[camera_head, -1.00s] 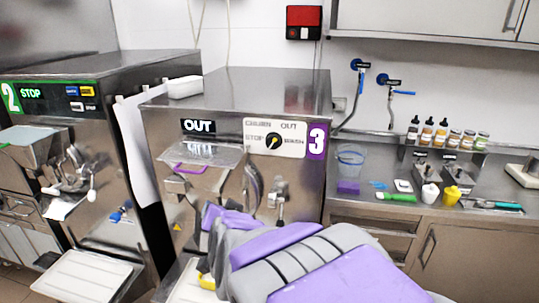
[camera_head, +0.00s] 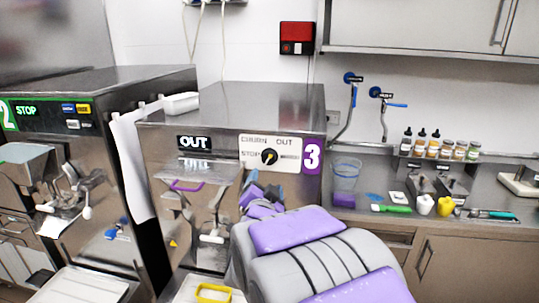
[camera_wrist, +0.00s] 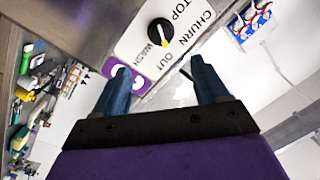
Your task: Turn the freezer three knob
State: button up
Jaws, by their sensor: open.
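Freezer three (camera_head: 235,110) is a steel machine with a purple "3" label. Its knob (camera_head: 268,156) is black with a yellow pointer mark, on a white plate (camera_head: 285,150) lettered CHURN, OUT, STOP and WASH. In the wrist view the knob (camera_wrist: 161,31) is ahead of the fingertips, at the top centre, with its yellow mark towards OUT. My gripper (camera_wrist: 160,82) is open and empty, its two blue fingers apart and not touching the knob. In the head view my gripper (camera_head: 262,190) is below the knob, partly hidden by my purple and grey arm.
Freezer two (camera_head: 90,110) stands to the left. A counter (camera_head: 475,222) on the right holds bottles (camera_head: 433,144), a clear cup (camera_head: 347,174) and small yellow and white jugs. A clear chute cover (camera_head: 190,172) juts from freezer three's front, left of my gripper.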

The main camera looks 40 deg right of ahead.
aim_at(269, 160)
jog(key=p+x, duration=1.1)
jog(key=p, duration=0.3)
jog(key=shift+w+d, duration=0.1)
jog(key=shift+w, duration=0.05)
jog(key=shift+x, duration=1.05)
jog(key=c, duration=1)
